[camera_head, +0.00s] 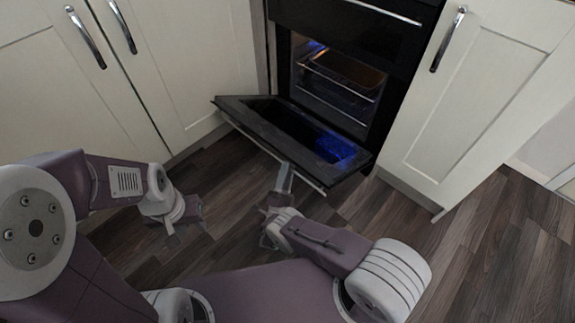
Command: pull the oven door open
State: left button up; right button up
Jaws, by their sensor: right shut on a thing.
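The oven door (228,104) is hinged down, far open, and its inner face with a dark glass panel shows. The oven cavity (338,82) above it is exposed, with wire racks inside. A thin bar handle (258,146) runs along the door's outer edge. My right gripper (284,178) is shut on the oven door handle near the middle of that edge. My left gripper (183,222) is to the left, low over the floor and apart from the door; its fingers are too unclear to tell whether they are open.
White cabinets with chrome handles stand left (190,60) and right (475,110) of the oven. A second dark oven front (350,28) with a bar handle is above the cavity. Dark wooden floor (490,250) is clear in front and to the right.

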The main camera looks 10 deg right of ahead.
jog(key=s+f+b, duration=0.2)
jog(key=s+f, duration=0.1)
jog(key=f, duration=0.3)
jog(key=shift+s+a, duration=0.2)
jog(key=shift+s, duration=0.15)
jog(key=shift+w, duration=0.1)
dwell(0.4)
